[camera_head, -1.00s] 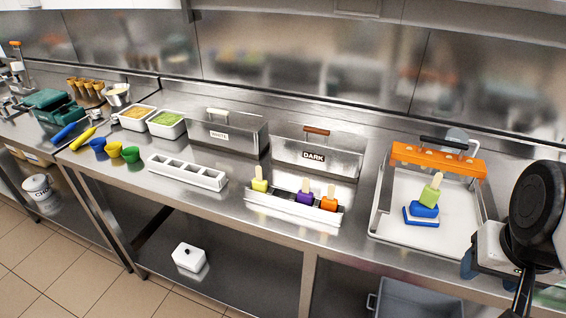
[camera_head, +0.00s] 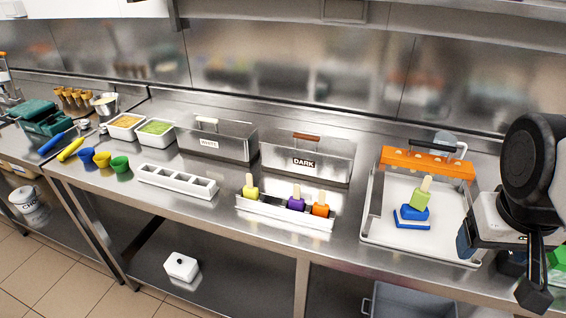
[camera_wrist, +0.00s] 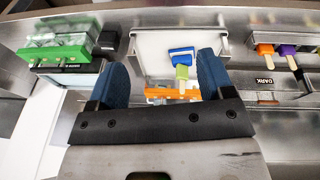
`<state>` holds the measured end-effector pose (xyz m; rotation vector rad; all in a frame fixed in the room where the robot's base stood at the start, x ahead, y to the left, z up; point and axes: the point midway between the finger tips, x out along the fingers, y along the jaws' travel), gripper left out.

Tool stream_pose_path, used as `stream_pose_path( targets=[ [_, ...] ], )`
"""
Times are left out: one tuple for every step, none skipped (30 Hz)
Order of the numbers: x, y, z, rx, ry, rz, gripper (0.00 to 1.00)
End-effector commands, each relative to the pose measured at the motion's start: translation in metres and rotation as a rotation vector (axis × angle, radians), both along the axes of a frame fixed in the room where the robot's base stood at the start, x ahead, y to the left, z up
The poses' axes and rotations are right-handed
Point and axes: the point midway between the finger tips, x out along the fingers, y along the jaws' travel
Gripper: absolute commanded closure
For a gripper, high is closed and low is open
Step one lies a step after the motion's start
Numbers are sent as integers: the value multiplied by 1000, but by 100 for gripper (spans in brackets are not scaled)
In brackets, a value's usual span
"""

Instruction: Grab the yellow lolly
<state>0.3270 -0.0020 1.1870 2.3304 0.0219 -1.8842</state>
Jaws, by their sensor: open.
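The yellow lolly (camera_head: 251,191) stands stick up at the left end of a low metal rack (camera_head: 285,216), apart from my gripper. A purple lolly (camera_head: 296,200) and an orange lolly (camera_head: 320,208) stand to its right; the purple lolly (camera_wrist: 288,50) and orange lolly (camera_wrist: 265,50) also show at the right of the wrist view. My gripper (camera_wrist: 163,62) is open and empty, its two blue fingers spread wide. In the head view it is at the far right, mostly hidden by my black arm, well to the right of the yellow lolly.
A white tray (camera_head: 375,232) holds a green lolly (camera_head: 421,196) on a blue stand (camera_head: 412,217), with an orange bar (camera_head: 428,163) behind. The DARK metal box (camera_head: 306,165) stands behind the lolly rack. A white compartment tray (camera_head: 176,181) lies left. Counter in front of the rack is clear.

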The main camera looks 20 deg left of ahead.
Motion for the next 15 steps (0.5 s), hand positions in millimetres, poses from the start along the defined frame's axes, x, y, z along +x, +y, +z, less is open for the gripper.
stream_pose_path(
  targets=[
    [4, 2, 0, -26, 6, 37, 26],
    [7, 2, 0, -45, 10, 60, 26],
    [10, 4, -1, -72, 16, 94, 26],
    [14, 4, -1, -94, 21, 121, 26],
    [17, 6, -1, -117, 25, 151, 26],
    [22, 7, -1, -149, 32, 191, 26],
    [25, 8, -1, -173, 37, 222, 26],
    [29, 10, -2, -198, 40, 253, 26],
    [34, 12, -1, -231, 46, 293, 26],
    [37, 14, -1, -255, 50, 325, 26],
    [41, 15, -1, -280, 54, 354, 26],
    [46, 18, -1, -313, 59, 396, 26],
    [50, 20, 0, -339, 62, 426, 26],
    [54, 22, -1, -363, 67, 456, 26],
    [59, 25, 0, -397, 72, 497, 26]
  ],
)
